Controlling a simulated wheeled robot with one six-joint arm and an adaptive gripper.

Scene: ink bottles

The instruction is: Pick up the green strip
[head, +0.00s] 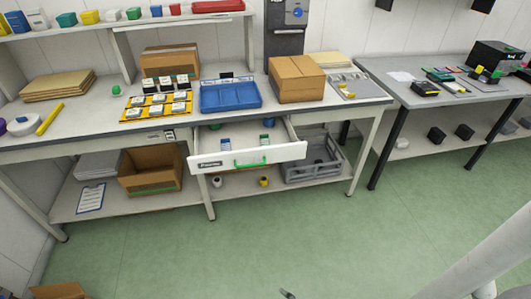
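A green strip (250,163) runs along the front of the open white drawer (207,162), below the bench top. Whether it is a loose piece or the drawer's handle is too small to tell. Another thin green band (152,189) shows low on the open cardboard box on the lower shelf. A small dark tip (287,294) at the bottom edge seems to be the end of my gripper. It is far from both green pieces, over the floor. Most of it is cut off, so its opening does not show.
The drawer juts out and holds small blue and green items. A blue tray (231,107), a cardboard carton (296,91) and a yellow rack (157,117) with bottles stand on the bench. A grey crate (311,178) sits beneath.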

